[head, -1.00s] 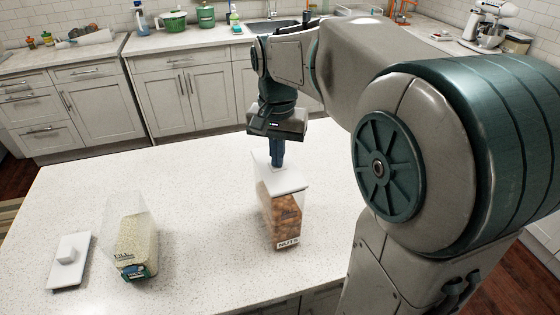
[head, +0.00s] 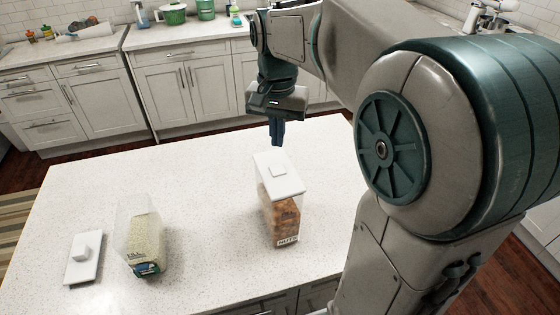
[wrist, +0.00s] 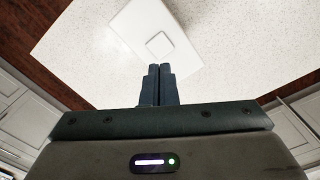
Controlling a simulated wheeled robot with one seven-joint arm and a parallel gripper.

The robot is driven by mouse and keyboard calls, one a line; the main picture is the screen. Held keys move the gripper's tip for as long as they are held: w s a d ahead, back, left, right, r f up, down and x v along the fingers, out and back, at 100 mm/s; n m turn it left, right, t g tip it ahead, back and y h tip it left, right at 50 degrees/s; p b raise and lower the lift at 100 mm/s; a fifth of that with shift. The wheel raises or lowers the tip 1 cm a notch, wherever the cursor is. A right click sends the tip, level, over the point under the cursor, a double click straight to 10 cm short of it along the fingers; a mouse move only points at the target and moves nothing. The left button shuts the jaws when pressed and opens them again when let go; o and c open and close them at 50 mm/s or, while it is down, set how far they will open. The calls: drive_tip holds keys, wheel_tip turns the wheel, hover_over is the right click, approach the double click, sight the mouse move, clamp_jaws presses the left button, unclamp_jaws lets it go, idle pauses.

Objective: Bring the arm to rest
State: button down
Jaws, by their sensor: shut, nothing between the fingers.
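My gripper (head: 277,143) is shut and empty. It hangs fingers down just behind and above the nuts container, apart from it. It also shows in the wrist view (wrist: 158,70) with its two fingers together. The clear nuts container (head: 281,220) stands upright on the white counter, filled with brown nuts. Its white lid (head: 279,175) sits on top, with a small square knob; the lid also shows in the wrist view (wrist: 135,30).
The counter between the containers is clear. Cabinets (head: 187,85) with a sink counter stand behind.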

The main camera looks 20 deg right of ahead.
idle(0.4)
drive_tip(key=s+f+n+t+b, duration=0.1)
drive_tip(key=s+f+n+t, duration=0.2)
drive_tip(key=s, duration=1.1)
wheel_tip(320, 180, down, 4)
drive_tip(key=n, duration=0.3)
drive_tip(key=shift+s+d+t, duration=0.15)
drive_tip(key=shift+d+t, duration=0.15)
drive_tip(key=shift+t, duration=0.1)
